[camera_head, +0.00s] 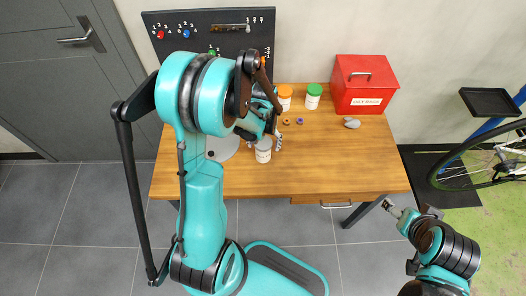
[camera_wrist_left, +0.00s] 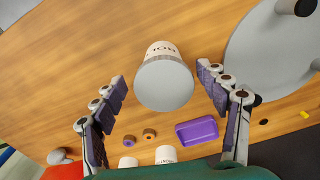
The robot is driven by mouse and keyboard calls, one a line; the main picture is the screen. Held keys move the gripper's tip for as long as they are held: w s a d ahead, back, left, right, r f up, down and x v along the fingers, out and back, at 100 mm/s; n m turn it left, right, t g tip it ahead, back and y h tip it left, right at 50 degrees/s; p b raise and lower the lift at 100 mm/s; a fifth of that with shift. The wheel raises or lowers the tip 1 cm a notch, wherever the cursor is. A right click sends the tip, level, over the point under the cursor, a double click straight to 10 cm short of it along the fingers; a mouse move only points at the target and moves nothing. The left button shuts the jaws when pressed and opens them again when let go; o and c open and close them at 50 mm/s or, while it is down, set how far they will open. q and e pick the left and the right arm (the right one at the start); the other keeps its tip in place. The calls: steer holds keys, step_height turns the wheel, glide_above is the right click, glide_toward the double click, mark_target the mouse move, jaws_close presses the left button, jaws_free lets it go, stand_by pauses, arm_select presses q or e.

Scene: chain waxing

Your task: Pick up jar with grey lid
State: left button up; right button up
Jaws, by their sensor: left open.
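The jar with the grey lid (camera_head: 263,152) stands upright on the wooden table, near the middle of its front half. In the left wrist view its round grey lid (camera_wrist_left: 165,85) faces the camera, with part of the white labelled side showing. My left gripper (camera_head: 264,137) is just behind and above the jar in the head view. In the left wrist view the left gripper (camera_wrist_left: 162,76) is open, with the jar seen between its two fingers and apart from both. My right gripper (camera_head: 391,207) is off the table's right front corner; its finger opening is too small to tell.
Jars with an orange lid (camera_head: 284,95) and a green lid (camera_head: 313,95) stand at the back. A red case (camera_head: 365,86) is at the back right. A round grey disc (camera_wrist_left: 260,65) lies beside the jar; a purple tray (camera_wrist_left: 197,131) is nearby. The table's right front is clear.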

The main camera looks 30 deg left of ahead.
mark_target(261, 157)
arm_select(q)
steer(key=f, duration=0.1)
steer(key=f+b, duration=0.1)
steer(key=f, duration=0.1)
steer(key=f+b, duration=0.1)
steer(key=shift+w+a+f, duration=0.25)
steer(key=shift+f, duration=0.1)
steer(key=shift+f+b, duration=0.35)
steer(key=shift+f, duration=0.05)
steer(key=shift+r, duration=0.1)
steer(key=shift+c, duration=0.9)
steer(key=c, duration=1)
